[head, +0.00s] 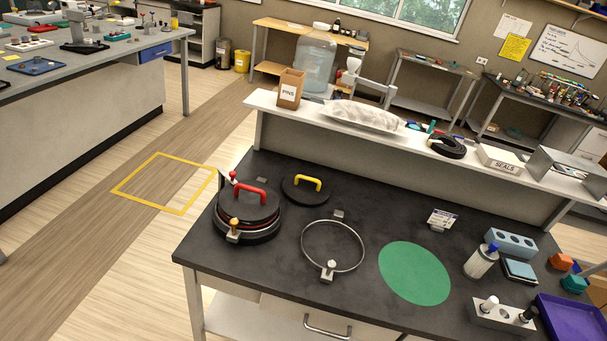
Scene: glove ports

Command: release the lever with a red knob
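A round black port lid with a red handle (250,190) sits on a stacked black and red ring base at the left of the dark bench. A small lever with a red knob (233,175) stands upright at the back left edge of this lid. A second lever with an orange knob (234,222) stands at its front edge, on a metal block. Whether either lever presses on the lid is too small to tell. My gripper is not in view.
A black lid with a yellow handle (307,183) lies behind right, close to the port. An empty metal ring (362,246) with a pale-knobbed clamp and a green disc (414,272) lie to the right. A raised shelf (310,112) runs along the bench back.

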